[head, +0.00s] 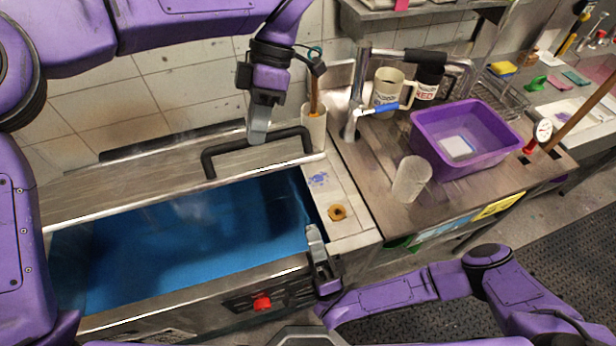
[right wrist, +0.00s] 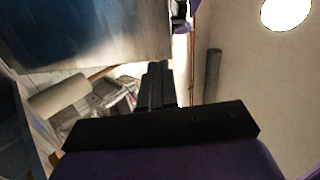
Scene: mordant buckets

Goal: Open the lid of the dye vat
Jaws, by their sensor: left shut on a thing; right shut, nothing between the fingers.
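The dye vat (head: 290,268) is a long steel trough at the left in the head view, with blue dye (head: 180,235) in plain view inside. Its steel lid (head: 120,195) shows as a narrow band along the vat's back side, clear of the opening; its exact tilt is hard to tell. A black bar handle (head: 212,160) is on the lid. My left gripper (head: 258,137) is shut on the middle of this handle. My right gripper (head: 314,238) is shut and empty by the vat's front right corner; its closed fingers also show in the right wrist view (right wrist: 155,88).
A red knob (head: 262,302) is on the vat's front. Right of the vat, a counter holds a faucet (head: 355,95), two mugs, a clear cup (head: 411,179) and a purple tub (head: 445,165). A white holder (head: 314,130) with a stick stands behind the lid's right end.

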